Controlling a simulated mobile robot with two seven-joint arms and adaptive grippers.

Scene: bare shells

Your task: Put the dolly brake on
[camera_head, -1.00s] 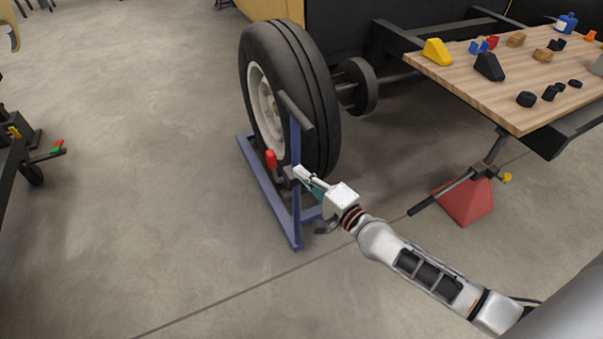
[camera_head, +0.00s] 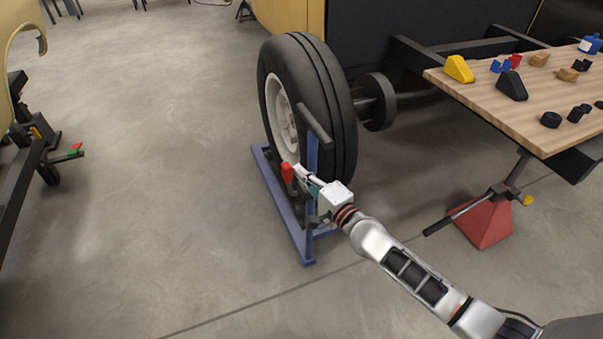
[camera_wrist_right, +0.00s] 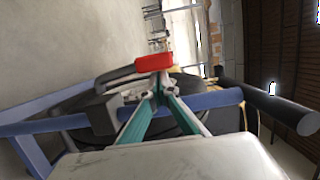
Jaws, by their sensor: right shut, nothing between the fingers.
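A blue wheel dolly (camera_head: 279,207) stands on the floor around the foot of a large black tyre (camera_head: 305,95). A red-handled lever (camera_head: 287,172) stands up at its near side, beside the tyre. In the right wrist view the red handle (camera_wrist_right: 152,63) lies just beyond my fingertips, with a dark block below it. My right gripper (camera_head: 299,172) is shut and empty, at the right of the handle and very close to it. I cannot tell whether they touch. It also shows in the right wrist view (camera_wrist_right: 157,88). My left gripper is not in view.
A wooden-topped table (camera_head: 500,118) with wedges and small parts stands at the right. A red stand (camera_head: 484,222) with a dark bar is below it. At the left, a dark frame has a caster (camera_head: 48,174) with a red-green pedal (camera_head: 74,151). The floor between is clear.

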